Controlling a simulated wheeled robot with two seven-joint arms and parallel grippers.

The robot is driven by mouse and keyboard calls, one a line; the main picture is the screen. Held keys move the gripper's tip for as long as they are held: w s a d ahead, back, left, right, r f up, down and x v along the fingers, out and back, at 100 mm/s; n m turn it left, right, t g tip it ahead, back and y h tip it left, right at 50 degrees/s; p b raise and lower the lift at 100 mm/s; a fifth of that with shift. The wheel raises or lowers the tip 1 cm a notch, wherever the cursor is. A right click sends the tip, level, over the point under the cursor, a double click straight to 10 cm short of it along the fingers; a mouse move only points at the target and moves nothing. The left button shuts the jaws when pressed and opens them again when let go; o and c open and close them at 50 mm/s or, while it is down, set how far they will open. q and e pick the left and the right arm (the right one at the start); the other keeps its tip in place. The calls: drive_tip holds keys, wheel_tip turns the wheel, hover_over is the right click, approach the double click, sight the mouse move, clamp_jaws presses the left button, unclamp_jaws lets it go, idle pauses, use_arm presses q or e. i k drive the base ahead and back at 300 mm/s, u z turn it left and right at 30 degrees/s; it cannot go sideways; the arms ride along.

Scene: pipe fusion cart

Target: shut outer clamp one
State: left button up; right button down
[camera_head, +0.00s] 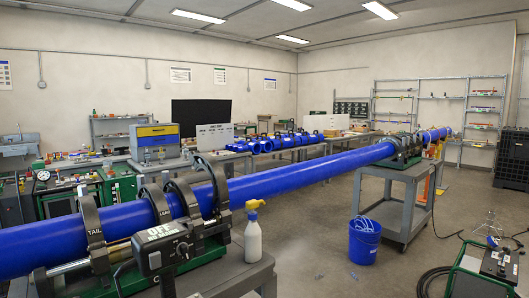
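A long blue pipe (290,178) runs from the left edge to a cart at the back right. In the head view it passes through several dark ring clamps on the near fusion machine. The leftmost ring clamp (93,235) bears the label "TAIL" and stands around the pipe. Other ring clamps (183,196) and (214,186) stand close together to its right. I cannot tell which ring is outer clamp one, or whether each ring is latched. A dark control unit (165,250) hides part of the machine's lower front. Neither of my grippers is in view.
A white spray bottle with a yellow head (253,238) stands at the near cart's right end. A blue bucket (364,241) is on the floor by the far grey cart (402,184). A green-framed unit (485,270) and black hose lie at the lower right. The middle floor is mostly clear.

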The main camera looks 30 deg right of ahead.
sight(203, 161)
drive_tip(key=u, duration=0.5)
drive_tip(key=k, duration=0.3)
drive_tip(key=z, duration=2.15)
drive_tip(key=i, duration=1.7)
drive_tip(key=u, duration=1.05)
drive_tip(key=i, duration=0.95)
drive_tip(key=u, duration=1)
